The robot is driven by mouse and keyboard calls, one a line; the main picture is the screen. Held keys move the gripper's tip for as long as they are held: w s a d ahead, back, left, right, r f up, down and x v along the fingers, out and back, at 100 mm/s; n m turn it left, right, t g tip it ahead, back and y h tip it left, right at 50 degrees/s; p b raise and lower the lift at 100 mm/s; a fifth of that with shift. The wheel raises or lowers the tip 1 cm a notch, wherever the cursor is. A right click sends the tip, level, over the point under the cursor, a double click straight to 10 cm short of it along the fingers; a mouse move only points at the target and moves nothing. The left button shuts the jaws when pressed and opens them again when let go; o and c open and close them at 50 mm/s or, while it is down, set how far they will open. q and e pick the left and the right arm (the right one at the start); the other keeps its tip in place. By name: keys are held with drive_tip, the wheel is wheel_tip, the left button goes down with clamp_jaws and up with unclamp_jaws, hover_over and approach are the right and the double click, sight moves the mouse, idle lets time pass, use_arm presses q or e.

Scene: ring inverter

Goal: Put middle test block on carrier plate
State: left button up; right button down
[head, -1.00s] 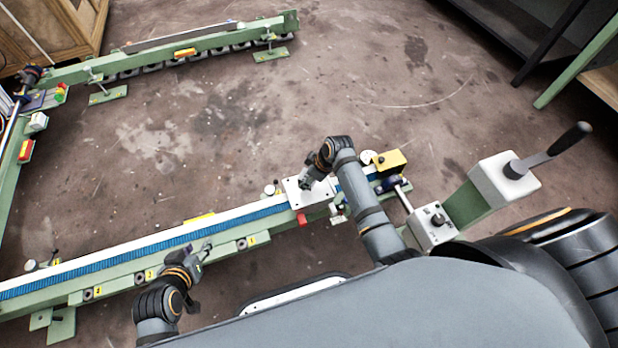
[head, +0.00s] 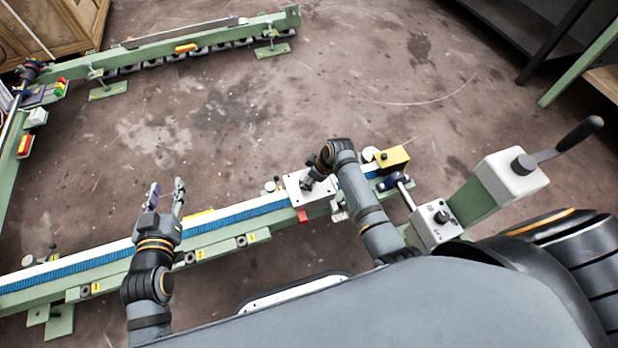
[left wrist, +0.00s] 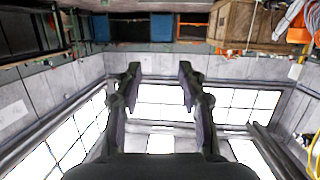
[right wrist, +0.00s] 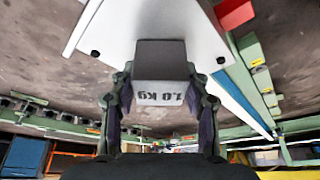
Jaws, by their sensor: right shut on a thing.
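My right gripper (right wrist: 160,100) is shut on a grey block marked "1.0 kg" (right wrist: 160,72). The block is at the white carrier plate (right wrist: 132,22), which has dark screws near its edge. I cannot tell whether the block rests on the plate or hangs just over it. In the head view the right gripper (head: 309,183) is over the carrier plate (head: 322,195) and mostly hides the block. My left gripper (head: 167,197) is open and empty beyond the blue-and-white belt, fingers pointing away; it also shows in the left wrist view (left wrist: 158,82).
The carrier plate sits on the green conveyor rail with its blue belt (head: 110,266). A red piece (head: 303,215) is at the plate's front edge. A yellow box (head: 392,158) and a grey control box with a knob (head: 436,222) stand right.

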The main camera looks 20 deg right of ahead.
drive_tip(key=shift+w, duration=0.1)
use_arm(q)
drive_tip(key=shift+r, duration=0.1)
use_arm(e)
drive_tip(key=c, duration=0.7)
unclamp_jaws()
drive_tip(key=shift+o, duration=0.2)
drive_tip(key=shift+r, duration=0.1)
drive_tip(key=shift+p+v, duration=0.65)
drive_tip(key=shift+v, duration=0.5)
drive_tip(key=p+v, duration=0.1)
drive_tip(key=v, duration=0.2)
drive_tip(key=shift+p, duration=0.35)
use_arm(q)
drive_tip(key=s+f+g+p, duration=0.2)
drive_tip(key=s+f+g, duration=0.9)
drive_tip(key=s, duration=0.5)
wheel_tip(320, 180, down, 2)
drive_tip(key=shift+d+f+g+p, duration=0.15)
drive_tip(key=shift+f+g+p, duration=0.05)
drive_tip(key=shift+g+p, duration=0.2)
use_arm(e)
drive_tip(key=v, duration=0.6)
drive_tip(key=shift+s+d+r, duration=0.15)
drive_tip(key=shift+s+r, duration=0.05)
drive_tip(key=shift+r, duration=0.05)
